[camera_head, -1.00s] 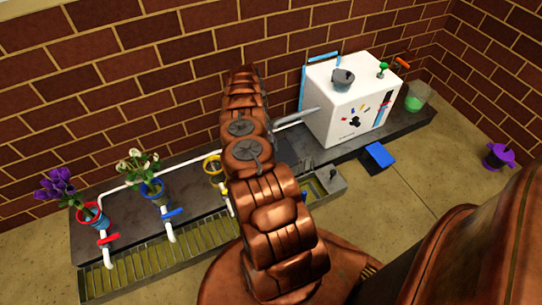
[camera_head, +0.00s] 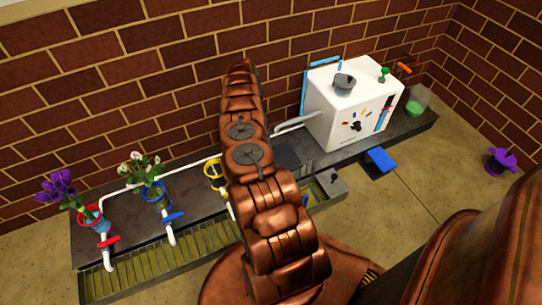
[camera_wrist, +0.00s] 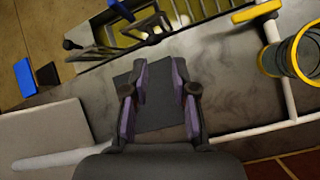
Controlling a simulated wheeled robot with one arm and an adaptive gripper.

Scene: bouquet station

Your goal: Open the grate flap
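The grate (camera_head: 160,262) is a long trough with yellowish-green slats along the front of the dark counter; its right part is partly behind my arm. In the wrist view the grate (camera_wrist: 205,12) runs along the top, with a black barred piece and dark rods (camera_wrist: 110,38) over its left part. I cannot tell whether this piece is the flap. My gripper (camera_wrist: 159,65) is open and empty, its two purple-and-black fingers above a dark square plate (camera_wrist: 156,108) and just short of the grate in the picture. My arm hides the gripper in the head view.
A white box machine (camera_head: 335,110) stands on the counter's right part. Potted flowers (camera_head: 150,185) and a yellow ring holder (camera_wrist: 272,58) are on the counter, with white pipes (camera_wrist: 278,80) and valves. A blue pedal (camera_head: 380,159) lies on the floor in front. A purple object (camera_head: 502,161) stands far right.

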